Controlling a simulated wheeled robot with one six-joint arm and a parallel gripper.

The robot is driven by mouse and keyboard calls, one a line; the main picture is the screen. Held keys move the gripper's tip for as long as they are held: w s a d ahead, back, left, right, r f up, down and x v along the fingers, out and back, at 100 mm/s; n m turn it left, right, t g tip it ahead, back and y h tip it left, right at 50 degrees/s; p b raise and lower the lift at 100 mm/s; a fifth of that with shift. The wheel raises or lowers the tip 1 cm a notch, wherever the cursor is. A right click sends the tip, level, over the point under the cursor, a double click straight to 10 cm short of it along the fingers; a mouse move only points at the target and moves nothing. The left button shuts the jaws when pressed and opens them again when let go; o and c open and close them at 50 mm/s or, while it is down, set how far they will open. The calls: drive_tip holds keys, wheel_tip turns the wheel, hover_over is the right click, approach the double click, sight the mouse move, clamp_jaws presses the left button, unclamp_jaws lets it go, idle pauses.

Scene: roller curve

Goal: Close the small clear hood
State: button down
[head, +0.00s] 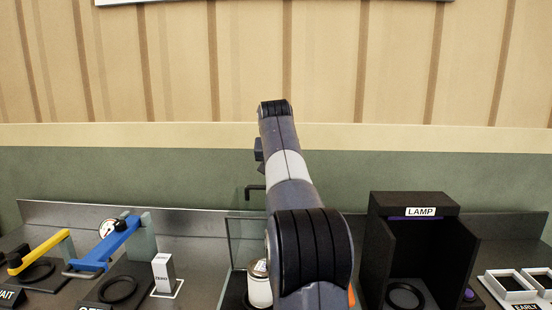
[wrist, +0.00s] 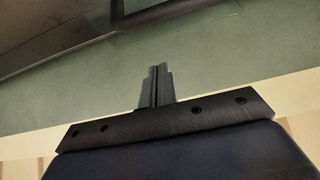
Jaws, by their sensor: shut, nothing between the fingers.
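The small clear hood (head: 238,243) stands at the middle of the bench in the head view, mostly hidden behind my arm. Its clear pane shows left of the arm, and a thin dark bent bar, perhaps its handle, shows above it. How far the hood is open cannot be told. A white jar (head: 260,289) stands low by the pane, partly covered by my arm. My gripper (wrist: 157,70) shows in the wrist view with its fingers together and empty, against the green wall band. In the head view its fingers cannot be made out clearly.
A black booth marked LAMP (head: 418,211) stands right of my arm. White-rimmed trays (head: 513,285) are at far right. Blue (head: 108,243) and yellow (head: 40,251) levers and a small white block (head: 163,272) stand at left.

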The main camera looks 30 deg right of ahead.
drive_tip(key=shift+x, duration=1.15)
drive_tip(key=s+a, duration=0.1)
drive_tip(key=s+a+b, duration=0.1)
drive_tip(key=shift+s+f, duration=0.25)
drive_tip(key=shift+s, duration=0.05)
drive_tip(key=shift+s+a+f+b, duration=0.25)
drive_tip(key=shift+s+b, duration=0.05)
drive_tip(key=shift+s, duration=0.05)
drive_tip(key=shift+s, duration=0.1)
